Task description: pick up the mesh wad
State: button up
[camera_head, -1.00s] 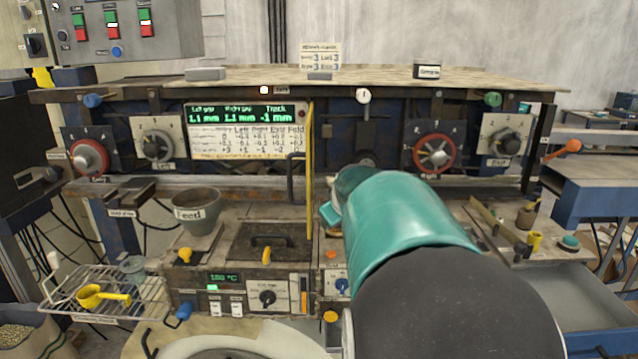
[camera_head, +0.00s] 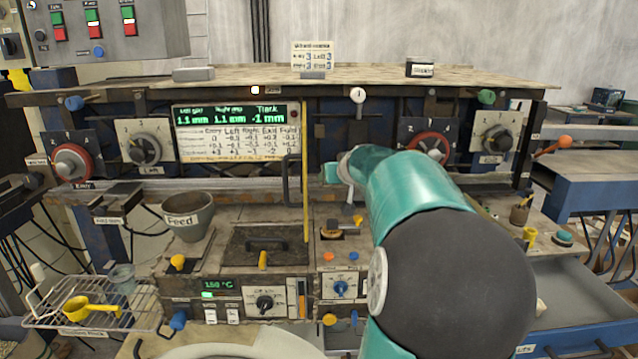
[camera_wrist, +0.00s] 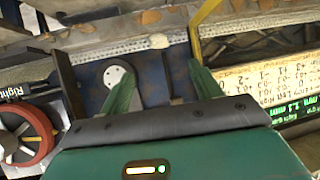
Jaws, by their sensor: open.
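In the wrist view a small pale lump (camera_wrist: 158,41), which looks like the mesh wad, lies on a whitish mesh-like strip (camera_wrist: 110,50). My gripper (camera_wrist: 160,68) is open, with its two green fingers spread apart. The lump shows beyond the fingertips, roughly centred between them, and nothing is between the fingers. I cannot tell the distance to it. In the head view my teal arm reaches to the machine front, and my gripper (camera_head: 332,173) is only partly seen there. I cannot make out the wad in that view.
A yellow upright bar (camera_head: 305,180) stands close to my gripper; it also shows beside the right finger in the wrist view (camera_wrist: 205,18). A red handwheel (camera_head: 430,142) is behind my arm. A Feed bucket (camera_head: 190,217) and wire rack (camera_head: 130,308) stand at left.

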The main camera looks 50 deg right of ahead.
send_near(326, 189)
jog(key=w+d, duration=0.3)
jog(key=shift+w+r+x, duration=0.1)
jog(key=shift+r+x, duration=0.05)
jog(key=shift+x, duration=1.05)
jog(key=shift+w+r+x, duration=0.1)
jog(key=shift+r+x, duration=0.05)
jog(key=shift+x, duration=1)
jog(key=c, duration=1)
jog(key=shift+c, duration=0.2)
